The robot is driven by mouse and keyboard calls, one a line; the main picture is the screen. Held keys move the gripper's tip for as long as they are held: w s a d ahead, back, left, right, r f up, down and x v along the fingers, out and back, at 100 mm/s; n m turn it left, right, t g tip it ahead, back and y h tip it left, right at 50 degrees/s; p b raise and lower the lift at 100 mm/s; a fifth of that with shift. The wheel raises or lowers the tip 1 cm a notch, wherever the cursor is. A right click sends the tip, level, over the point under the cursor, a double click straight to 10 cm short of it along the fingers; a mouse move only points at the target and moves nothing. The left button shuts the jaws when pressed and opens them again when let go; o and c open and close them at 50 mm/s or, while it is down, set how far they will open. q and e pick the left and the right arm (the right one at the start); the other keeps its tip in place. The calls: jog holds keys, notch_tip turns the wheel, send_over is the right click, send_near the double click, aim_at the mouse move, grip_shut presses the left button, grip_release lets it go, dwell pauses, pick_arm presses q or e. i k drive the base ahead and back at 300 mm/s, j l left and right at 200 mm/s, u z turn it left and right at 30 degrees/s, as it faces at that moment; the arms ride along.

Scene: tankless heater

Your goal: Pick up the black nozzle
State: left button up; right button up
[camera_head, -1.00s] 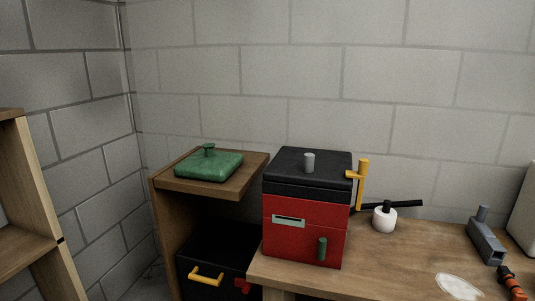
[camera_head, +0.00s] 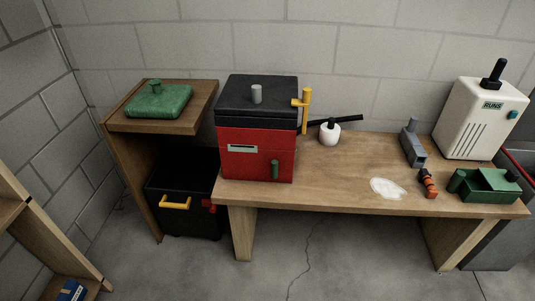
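Several black parts show, and I cannot tell for certain which is the nozzle. A black upright piece (camera_head: 493,72) stands on top of the white heater (camera_head: 478,125) at the right end of the bench. A long black rod (camera_head: 347,119) reaches from behind the red box towards the right, behind a small white round pot (camera_head: 330,136). A short black piece (camera_head: 331,123) sticks up from that pot's top. Neither of my grippers is in view.
A red box with a black lid (camera_head: 256,150) stands on the bench's left end. The wooden bench (camera_head: 300,191) also holds a grey tool (camera_head: 413,147), an orange and black tool (camera_head: 428,183) and a green box (camera_head: 483,187). A black chest (camera_head: 188,216) stands below a shelf. The floor (camera_head: 345,258) in front is clear.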

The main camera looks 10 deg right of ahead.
aim_at(493, 82)
jog(key=z, duration=1.7)
jog(key=l+u, duration=0.1)
jog(key=u, duration=0.3)
jog(key=i+l+u, duration=0.1)
jog(key=u, duration=0.25)
jog(key=l+u, duration=0.1)
jog(key=u, duration=0.3)
jog(key=i+l+u, duration=0.1)
jog(key=u, duration=0.25)
jog(key=l+u, duration=0.2)
jog(key=l, duration=0.25)
jog(key=l+u, duration=0.15)
jog(key=l, duration=0.3)
jog(key=l+u, duration=0.2)
jog(key=l, duration=0.3)
jog(key=l+u, duration=0.15)
jog(key=l, duration=0.3)
jog(key=k+l+u, duration=0.2)
jog(key=l, duration=0.2)
jog(key=l+u, duration=0.15)
jog(key=l, duration=0.3)
jog(key=k+l+u, duration=0.2)
jog(key=l, duration=0.2)
